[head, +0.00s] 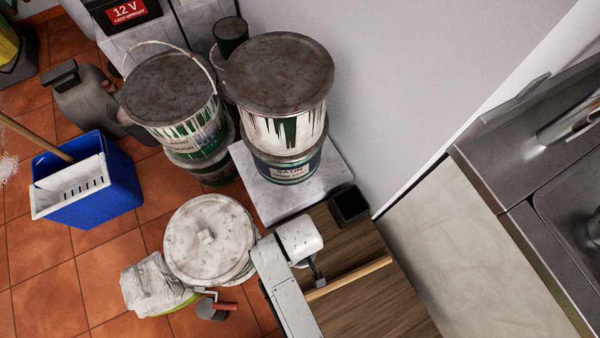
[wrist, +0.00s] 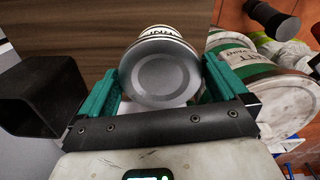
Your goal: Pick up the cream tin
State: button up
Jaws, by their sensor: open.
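In the wrist view a tin with a round grey end and a pale cream-white side with dark lettering (wrist: 160,75) appears between my gripper's two green fingers; it looks like the cream tin. My gripper (wrist: 160,82) is open, with one finger on each side of the tin. The fingers are close to its sides, and I cannot tell whether they touch. In the head view I cannot make out this tin; my arm is over the wooden surface there.
A black open box (head: 348,205) sits on the wooden top (head: 375,310); it shows close left of my gripper in the wrist view (wrist: 35,95). Stacked tins (head: 280,75) stand beyond. A white lidded bucket (head: 210,240) is on the tiled floor. A steel sink (head: 560,200) is at right.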

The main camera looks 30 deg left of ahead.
jog(key=shift+f, duration=1.55)
jog(key=c, duration=1.1)
